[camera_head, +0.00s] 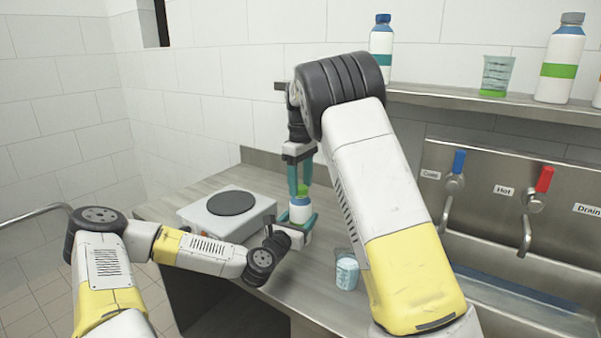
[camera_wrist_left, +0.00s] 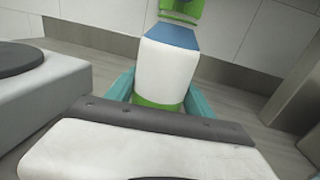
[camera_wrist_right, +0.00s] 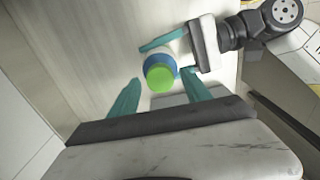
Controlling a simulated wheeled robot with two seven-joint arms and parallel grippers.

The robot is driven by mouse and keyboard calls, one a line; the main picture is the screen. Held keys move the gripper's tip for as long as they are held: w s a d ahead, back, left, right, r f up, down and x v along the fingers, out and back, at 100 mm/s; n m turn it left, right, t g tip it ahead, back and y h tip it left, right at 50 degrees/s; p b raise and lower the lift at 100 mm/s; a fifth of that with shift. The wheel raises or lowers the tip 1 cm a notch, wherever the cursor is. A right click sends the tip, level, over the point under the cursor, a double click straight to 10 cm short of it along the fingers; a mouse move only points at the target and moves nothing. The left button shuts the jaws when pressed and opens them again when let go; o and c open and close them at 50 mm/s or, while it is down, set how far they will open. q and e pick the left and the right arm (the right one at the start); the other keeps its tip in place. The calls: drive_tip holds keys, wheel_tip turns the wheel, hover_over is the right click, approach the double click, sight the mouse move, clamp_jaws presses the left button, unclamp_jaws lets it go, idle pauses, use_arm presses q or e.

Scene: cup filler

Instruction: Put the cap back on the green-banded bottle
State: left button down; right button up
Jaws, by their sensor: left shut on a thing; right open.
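The green-banded bottle (camera_wrist_left: 167,68) is white with a blue shoulder and stands upright over the counter. My left gripper (camera_head: 300,221) is shut around its lower body. A bright green cap (camera_wrist_right: 159,78) shows at the bottle's top, above the blue shoulder; it also shows in the left wrist view (camera_wrist_left: 182,10). I cannot tell how firmly the cap sits. My right gripper (camera_head: 300,188) points down from above. It is open, with one finger on each side of the cap and a gap visible to them in the right wrist view.
A hotplate (camera_head: 208,219) stands left of the bottle on the counter. A beaker (camera_head: 346,272) with pale contents stands to the right, near my right arm. Behind are a shelf (camera_head: 430,98) with a blue-capped bottle (camera_head: 381,46), a green-liquid cup (camera_head: 495,76) and a grey-capped bottle (camera_head: 560,58).

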drive_tip(key=shift+f, duration=0.25)
clamp_jaws()
drive_tip(key=m, duration=1.2)
drive_tip(key=shift+o, duration=0.5)
unclamp_jaws()
